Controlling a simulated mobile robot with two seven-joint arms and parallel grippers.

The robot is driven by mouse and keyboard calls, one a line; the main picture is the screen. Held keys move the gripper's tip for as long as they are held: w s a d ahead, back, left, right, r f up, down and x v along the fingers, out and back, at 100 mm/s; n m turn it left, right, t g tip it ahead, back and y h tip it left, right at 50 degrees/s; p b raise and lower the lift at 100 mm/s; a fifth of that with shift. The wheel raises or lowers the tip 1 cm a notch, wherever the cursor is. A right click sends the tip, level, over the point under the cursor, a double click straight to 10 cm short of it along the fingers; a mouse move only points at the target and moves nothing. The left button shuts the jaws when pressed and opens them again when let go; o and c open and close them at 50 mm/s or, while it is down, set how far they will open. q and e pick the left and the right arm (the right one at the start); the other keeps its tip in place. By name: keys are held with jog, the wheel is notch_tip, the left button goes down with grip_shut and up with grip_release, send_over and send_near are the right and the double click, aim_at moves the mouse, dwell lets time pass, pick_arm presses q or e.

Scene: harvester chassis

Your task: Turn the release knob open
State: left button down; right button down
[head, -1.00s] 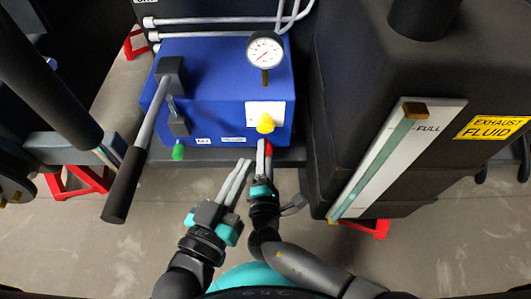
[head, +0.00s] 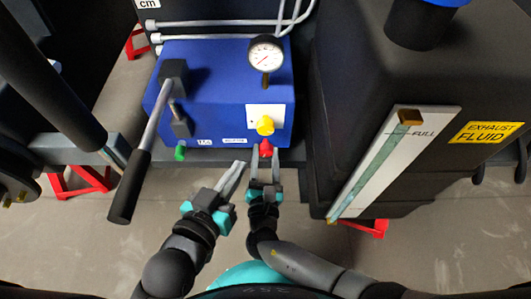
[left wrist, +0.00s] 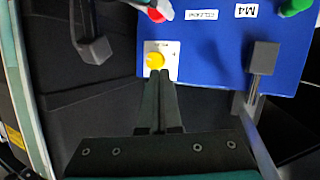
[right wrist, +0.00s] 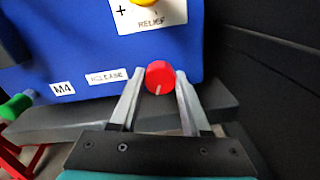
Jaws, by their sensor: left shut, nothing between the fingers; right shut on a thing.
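The red release knob (head: 266,149) is on the lower front edge of the blue pump box (head: 215,100), below a yellow knob (head: 265,125). My right gripper (head: 265,153) has one finger on each side of the red knob and is shut on it. In the right wrist view the red knob (right wrist: 160,74) sits between the fingertips, its pale mark pointing down. My left gripper (head: 240,166) is shut and empty, left of the right gripper and in front of the box. In the left wrist view its closed fingers (left wrist: 160,80) appear just below the yellow knob.
A lever with a black handle (head: 129,186) stands left of my left gripper. A green knob (head: 180,153) is at the box's lower left. A gauge (head: 265,55) rises from the box top. A large black tank (head: 370,100) stands close on the right.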

pick_arm(q)
jog(key=shift+a+f+g+y+p, duration=0.3)
jog(key=shift+a+f+g+p, duration=0.1)
jog(key=shift+a+g, duration=0.25)
pick_arm(e)
jog(key=shift+n, duration=2.2)
jog(key=shift+w, duration=0.1)
jog(key=shift+c, duration=1.8)
grip_release()
